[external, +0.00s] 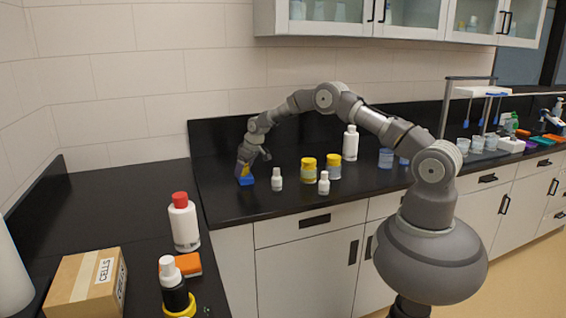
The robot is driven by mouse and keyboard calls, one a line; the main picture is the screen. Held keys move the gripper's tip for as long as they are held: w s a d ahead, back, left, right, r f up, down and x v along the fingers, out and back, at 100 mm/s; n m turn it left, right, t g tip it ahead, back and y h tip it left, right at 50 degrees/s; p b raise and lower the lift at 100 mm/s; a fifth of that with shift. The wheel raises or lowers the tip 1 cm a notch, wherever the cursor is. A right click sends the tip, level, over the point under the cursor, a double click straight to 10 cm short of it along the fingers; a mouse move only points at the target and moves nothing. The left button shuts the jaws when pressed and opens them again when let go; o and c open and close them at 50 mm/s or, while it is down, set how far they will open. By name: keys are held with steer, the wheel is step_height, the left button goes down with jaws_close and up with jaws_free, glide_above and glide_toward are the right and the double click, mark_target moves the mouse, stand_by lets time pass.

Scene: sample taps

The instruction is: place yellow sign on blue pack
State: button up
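The blue pack (247,181) lies on the black counter near the corner, at the end of my arm. A small yellow patch (243,170), which looks like the yellow sign, shows just above the blue pack at my gripper's tips. My gripper (244,167) points down directly over the blue pack. The fingers are small and dark here, so I cannot tell whether they are closed on the yellow sign. I also cannot tell whether the sign touches the pack.
Small white bottles (277,180), yellow jars (308,169) and a tall white bottle (350,143) stand right of the pack. A red-capped bottle (184,224) and a cardboard box (86,284) are on the left counter. The counter's front edge is close below the pack.

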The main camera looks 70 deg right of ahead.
steer(key=shift+r, duration=0.1)
steer(key=p+v, duration=0.2)
steer(key=v, duration=1)
steer(key=shift+r, duration=0.15)
steer(key=s+a+r+t, duration=0.1)
steer(key=a+r+t, duration=0.15)
steer(key=r, duration=0.75)
steer(key=s+a+r+t, duration=0.1)
steer(key=a+r, duration=0.2)
steer(key=r, duration=0.7)
steer(key=s+a+r+t, duration=0.2)
steer(key=a+r, duration=0.1)
steer(key=r, duration=0.8)
steer(key=s+a+r+t, duration=0.2)
steer(key=s+a+r, duration=0.2)
steer(key=s+r, duration=0.6)
steer(key=s+a+r+t, duration=0.3)
steer(key=s+r, duration=0.8)
steer(key=r, duration=0.5)
steer(key=shift+a, duration=0.35)
